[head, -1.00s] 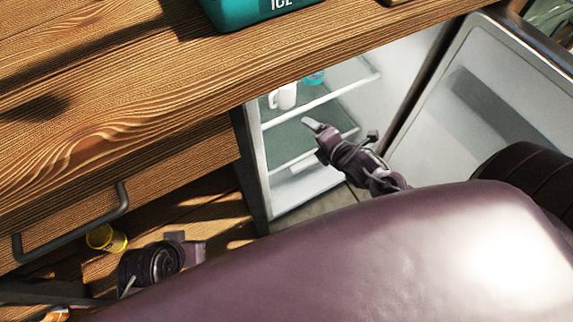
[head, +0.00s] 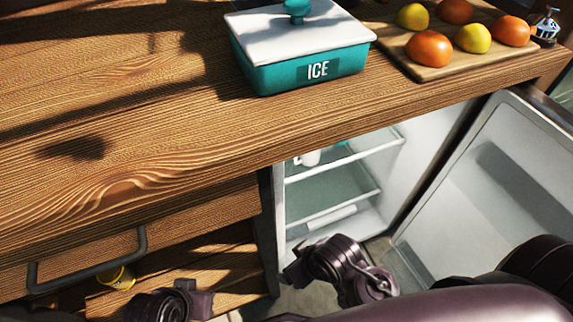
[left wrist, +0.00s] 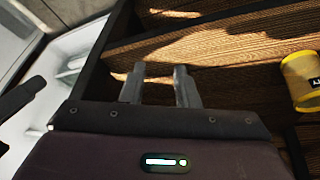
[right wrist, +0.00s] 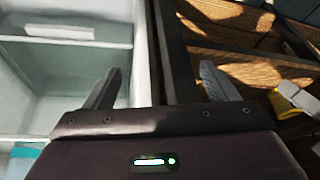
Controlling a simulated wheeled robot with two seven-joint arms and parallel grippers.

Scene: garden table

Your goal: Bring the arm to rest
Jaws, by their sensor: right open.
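My right gripper (head: 290,277) is low in the head view, outside the open fridge and near its lower left edge. In the right wrist view its jaws (right wrist: 160,82) are wide apart with nothing between them. My left gripper (head: 202,302) is at the bottom of the head view, below the wooden drawer front. In the left wrist view its jaws (left wrist: 161,80) are a little apart and empty. Much of both arms is outside the head view.
The fridge (head: 335,190) stands open, its door (head: 500,185) swung right. A white mug (head: 308,158) is on a shelf. A teal ICE box (head: 310,72) and a fruit board (head: 455,68) are on the counter. A drawer handle (head: 90,262) juts out. A yellow container (head: 118,278) sits below.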

